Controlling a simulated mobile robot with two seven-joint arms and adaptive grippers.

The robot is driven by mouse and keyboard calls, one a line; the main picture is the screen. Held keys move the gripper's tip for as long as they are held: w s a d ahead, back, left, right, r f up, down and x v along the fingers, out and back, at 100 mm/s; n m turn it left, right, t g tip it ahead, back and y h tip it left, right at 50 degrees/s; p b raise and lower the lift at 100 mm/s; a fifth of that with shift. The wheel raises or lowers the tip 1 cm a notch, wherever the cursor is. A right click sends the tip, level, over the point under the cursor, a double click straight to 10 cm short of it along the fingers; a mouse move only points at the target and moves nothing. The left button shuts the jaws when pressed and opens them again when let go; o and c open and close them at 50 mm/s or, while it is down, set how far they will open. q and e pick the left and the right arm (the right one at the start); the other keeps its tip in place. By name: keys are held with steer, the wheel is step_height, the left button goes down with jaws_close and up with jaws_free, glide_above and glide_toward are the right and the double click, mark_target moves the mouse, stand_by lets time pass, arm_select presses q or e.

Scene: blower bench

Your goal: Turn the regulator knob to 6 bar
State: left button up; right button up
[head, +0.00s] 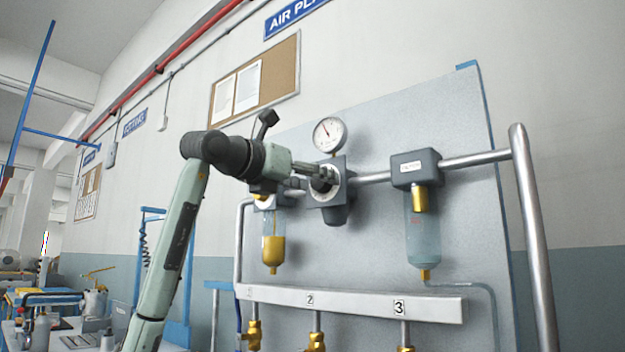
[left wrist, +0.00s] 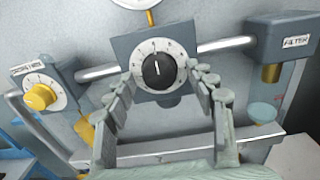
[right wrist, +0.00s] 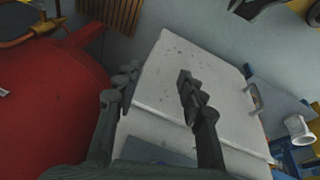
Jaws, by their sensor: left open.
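The black regulator knob (left wrist: 158,70) sits on a white numbered dial on the grey regulator block (left wrist: 127,47). Its white pointer line stands nearly upright in the left wrist view; the numbers are too small to read. My left gripper (head: 314,173) is at the front of the regulator in the head view. In the left wrist view its fingers (left wrist: 165,84) are open, one on each side of the knob; contact cannot be told. The pressure gauge (head: 330,134) above has its needle toward the upper left. My right gripper (right wrist: 155,82) is open and empty, away from the panel.
A filter (head: 426,229) stands right of the regulator, and a unit with a yellow knob (left wrist: 40,97) left. Pipes join them. A numbered manifold (head: 358,304) runs below. Near my right gripper are a red tank (right wrist: 50,105) and a white box (right wrist: 165,90).

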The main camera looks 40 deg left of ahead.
steer(key=shift+w+a, duration=0.1)
arm_select(q)
steer(key=shift+c, duration=0.9)
steer(key=c, duration=1)
steer(key=shift+o, duration=0.2)
arm_select(e)
steer(key=shift+w+r, duration=0.1)
steer(key=shift+r, duration=0.1)
